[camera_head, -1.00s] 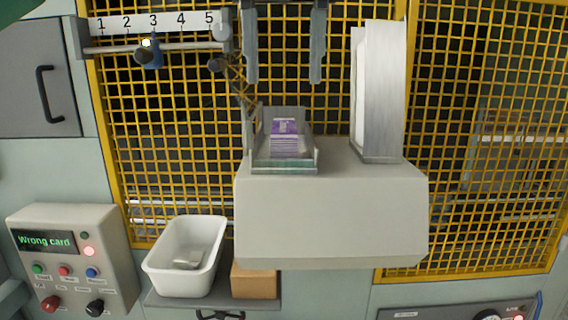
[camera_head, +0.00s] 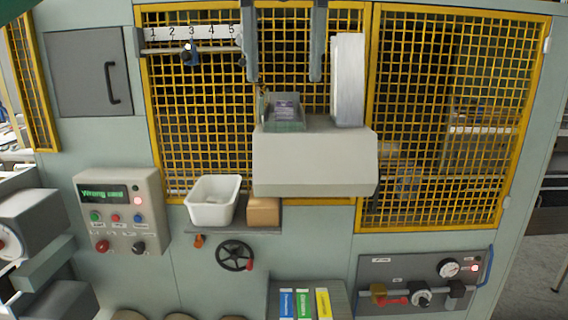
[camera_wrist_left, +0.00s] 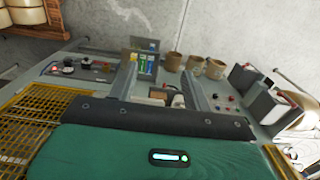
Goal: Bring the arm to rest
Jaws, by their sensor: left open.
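My left gripper (camera_head: 283,80) hangs into the top of the head view, its two grey fingers pointing down and wide apart. It is open with nothing between the fingers. It shows in front of the yellow mesh, above the card tray on the machine. In the left wrist view the two fingers (camera_wrist_left: 162,70) also stand apart and empty, with the machine front beyond them. My right gripper is in neither view.
A grey housing (camera_head: 315,160) juts out, carrying a tray with purple cards (camera_head: 285,110) and a tall white stack (camera_head: 348,80). The control box (camera_head: 120,210) display reads "Wrong card".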

